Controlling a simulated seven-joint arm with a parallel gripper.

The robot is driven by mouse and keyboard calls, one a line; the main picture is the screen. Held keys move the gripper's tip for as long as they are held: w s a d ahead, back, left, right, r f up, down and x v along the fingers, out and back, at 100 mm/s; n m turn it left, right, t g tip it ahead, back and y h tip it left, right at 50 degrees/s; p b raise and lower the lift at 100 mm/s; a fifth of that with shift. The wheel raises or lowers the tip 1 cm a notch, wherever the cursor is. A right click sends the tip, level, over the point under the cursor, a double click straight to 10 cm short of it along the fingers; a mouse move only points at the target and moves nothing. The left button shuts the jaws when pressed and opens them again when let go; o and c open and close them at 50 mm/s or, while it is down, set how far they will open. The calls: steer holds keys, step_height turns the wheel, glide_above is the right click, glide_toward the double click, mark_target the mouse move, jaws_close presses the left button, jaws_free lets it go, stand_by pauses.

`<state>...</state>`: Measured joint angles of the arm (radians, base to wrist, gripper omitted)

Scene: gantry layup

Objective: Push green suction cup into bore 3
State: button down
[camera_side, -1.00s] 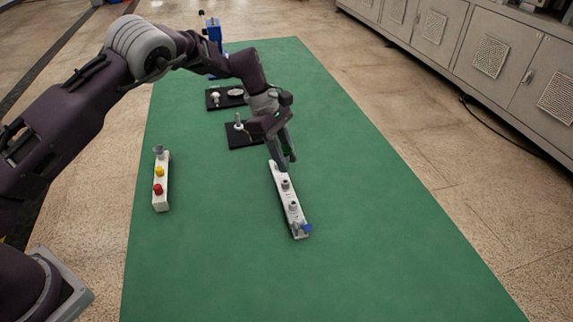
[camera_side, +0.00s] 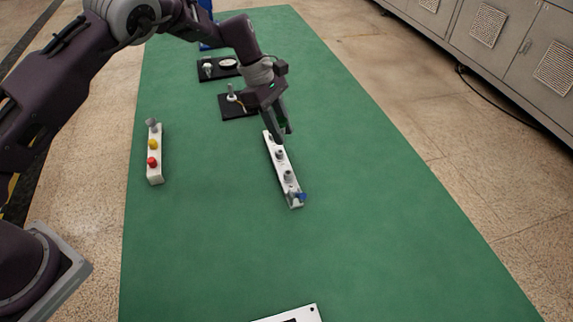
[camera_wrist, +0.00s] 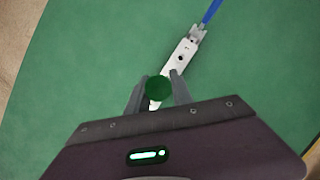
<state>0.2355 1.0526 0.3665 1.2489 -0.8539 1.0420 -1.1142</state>
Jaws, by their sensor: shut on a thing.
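The green suction cup (camera_wrist: 158,88) sits between the fingertips of my gripper (camera_wrist: 156,90) in the wrist view, and the gripper is shut on it. In the side view my gripper (camera_side: 281,134) is low over the far end of a narrow white bar (camera_side: 283,182), and the cup is mostly hidden by the fingers. The bar also runs up and right from under the cup in the wrist view (camera_wrist: 171,71). I cannot tell which bore is number 3, or whether the cup touches the bar.
A white holder (camera_side: 154,172) with a grey, a yellow (camera_side: 153,144) and a red cup (camera_side: 152,161) stands at left. A blue piece (camera_side: 302,197) is at the bar's near end. Black trays (camera_side: 238,112) lie behind. The green mat right of the bar is clear.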

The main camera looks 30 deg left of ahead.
steer(key=r, duration=0.2)
glide_above(291, 173)
steer(key=shift+s+a+f, duration=0.1)
steer(key=shift+a+f, duration=0.05)
steer(key=shift+a, duration=0.2)
steer(key=shift+f, duration=0.1)
steer(key=shift+f, duration=2.8)
steer(key=shift+f, duration=1.6)
steer(key=c, duration=1)
jaws_free()
steer(key=shift+c, duration=0.2)
steer(key=shift+r, duration=0.1)
